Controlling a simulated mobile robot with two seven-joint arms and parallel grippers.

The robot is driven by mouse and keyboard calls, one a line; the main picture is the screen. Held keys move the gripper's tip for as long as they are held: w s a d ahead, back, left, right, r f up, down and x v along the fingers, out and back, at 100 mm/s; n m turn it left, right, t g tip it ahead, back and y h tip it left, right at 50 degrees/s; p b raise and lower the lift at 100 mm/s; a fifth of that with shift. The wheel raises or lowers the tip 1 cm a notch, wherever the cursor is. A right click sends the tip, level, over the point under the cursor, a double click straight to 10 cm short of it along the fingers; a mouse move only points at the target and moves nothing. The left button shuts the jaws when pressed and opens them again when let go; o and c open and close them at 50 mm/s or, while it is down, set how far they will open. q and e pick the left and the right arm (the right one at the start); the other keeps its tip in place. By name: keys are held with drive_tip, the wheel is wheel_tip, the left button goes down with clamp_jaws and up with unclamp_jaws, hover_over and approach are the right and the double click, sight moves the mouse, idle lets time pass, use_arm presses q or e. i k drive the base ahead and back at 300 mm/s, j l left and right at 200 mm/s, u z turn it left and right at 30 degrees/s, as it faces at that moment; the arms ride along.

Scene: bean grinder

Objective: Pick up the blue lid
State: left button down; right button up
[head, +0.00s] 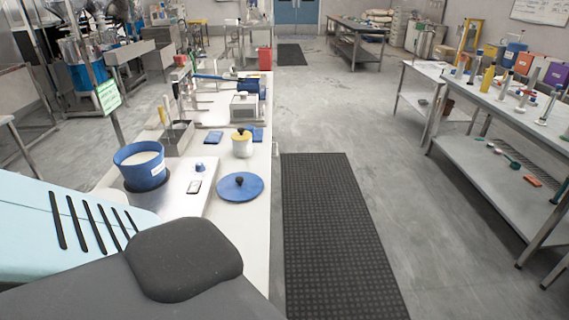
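The blue lid (250,190) is a round disc with a black knob. It lies knob up on the white table (245,230), close to the table's right edge. A blue pot (140,174) with pale contents and no lid on it stands to the left of the lid, on a dark round plate. Neither of my grippers shows in the head view, so their places and states cannot be seen.
A cream pot with a yellow top (242,147) stands just behind the lid. A dark floor mat (330,230) runs along the clear aisle to the right.

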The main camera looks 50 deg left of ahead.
sight(241, 186)
drive_tip(key=i+l, duration=0.35)
drive_tip(key=i, duration=0.15)
drive_tip(key=i+l, duration=0.3)
drive_tip(key=i, duration=0.15)
drive_tip(key=i+u, duration=0.2)
drive_tip(key=u, duration=0.25)
drive_tip(key=i+u, duration=0.2)
drive_tip(key=u, duration=0.3)
drive_tip(key=i+l+u, duration=0.1)
drive_tip(key=u, duration=0.35)
drive_tip(key=i+u, duration=0.2)
drive_tip(key=u, duration=0.25)
drive_tip(key=i+l+u, duration=0.15)
drive_tip(key=u, duration=0.3)
drive_tip(key=i+l+u, duration=0.2)
drive_tip(key=u, duration=0.25)
drive_tip(key=i+l+u, duration=0.15)
drive_tip(key=u, duration=0.2)
drive_tip(key=i+l+u, duration=0.1)
drive_tip(key=l+u, duration=0.15)
drive_tip(key=u, duration=0.15)
drive_tip(key=i+l+u, duration=0.1)
drive_tip(key=u, duration=0.25)
drive_tip(key=i+l+u, duration=0.1)
drive_tip(key=l+u, duration=0.2)
drive_tip(key=l, duration=0.2)
drive_tip(key=l+u, duration=0.3)
drive_tip(key=l, duration=0.15)
